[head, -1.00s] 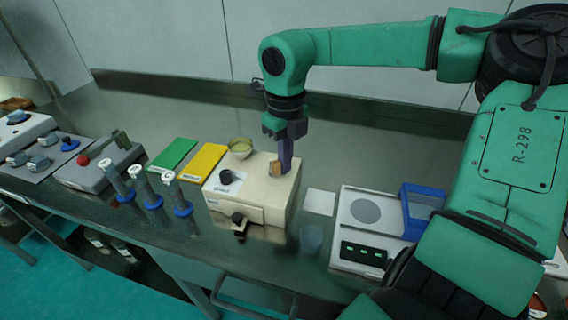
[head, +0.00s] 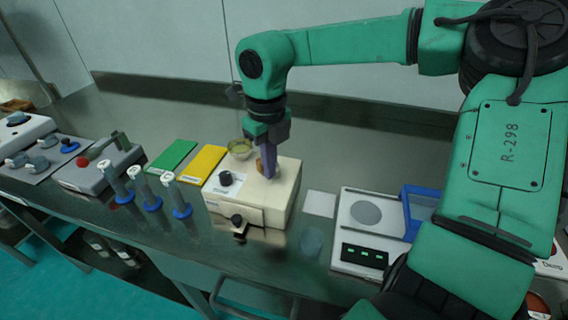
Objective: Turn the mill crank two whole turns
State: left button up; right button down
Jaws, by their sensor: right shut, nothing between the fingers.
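The mill looks to be the cream box (head: 270,202) in the middle of the bench. It has a black knob (head: 226,178) on its sloped front and a drawer with a dark knob below. A small brown wooden handle (head: 260,166), seemingly the crank's grip, stands on its top. My right gripper (head: 269,174) points down over the mill top with its fingers shut. The fingers are right beside the wooden handle, on its right; I cannot tell whether they touch. The crank arm is hidden. My left gripper is out of view.
A small bowl (head: 240,148) sits at the mill's back left. Green (head: 173,156) and yellow (head: 202,164) cards lie to the left. Several blue-ringed tubes (head: 145,188) stand in front of them. A scale (head: 362,222) with a blue frame (head: 418,206) stands to the right.

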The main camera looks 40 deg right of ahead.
jog(key=shift+w+a, duration=0.25)
jog(key=shift+w, duration=0.4)
jog(key=shift+w+a, duration=0.2)
jog(key=shift+w, duration=0.45)
jog(key=shift+d, duration=0.1)
jog(key=shift+w+d+p, duration=0.5)
jog(key=shift+w+d, duration=0.2)
jog(key=shift+w, duration=0.05)
jog(key=shift+w+d, duration=0.45)
jog(key=shift+w, duration=0.15)
jog(key=shift+d, duration=0.15)
